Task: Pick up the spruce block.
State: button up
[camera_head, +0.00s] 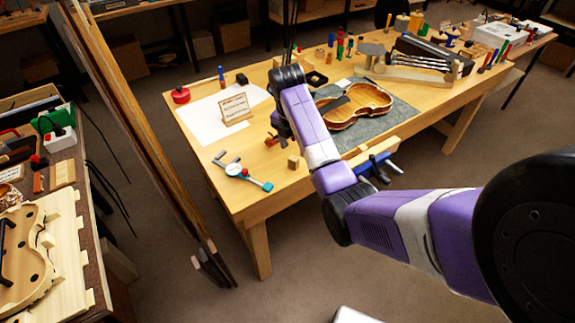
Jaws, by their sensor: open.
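A small pale wooden block (293,161), which looks like the spruce block, sits on the workbench (250,203) near its front edge, left of my forearm. My gripper (280,124) shows only as a dark part beside my purple forearm, over the bench and a little beyond the block. Its fingers are mostly hidden and too small to make out clearly. It is apart from the block, which stands free on the bench top.
A violin body (368,103) lies on a grey mat (392,122) to the right. A dial caliper (236,170), a small wooden rack (235,109) and a red round tin (181,95) are to the left. A blue clamp (377,163) is at the front edge.

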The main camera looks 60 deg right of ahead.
aim_at(294, 158)
jog(key=shift+d+f+p, duration=0.15)
jog(key=shift+f, duration=1.15)
jog(key=shift+d+f+p, duration=0.1)
jog(key=shift+d+f, duration=0.1)
jog(key=shift+f, duration=1.05)
jog(key=shift+d+f+p, duration=0.15)
jog(key=shift+f, duration=1.15)
grip_shut()
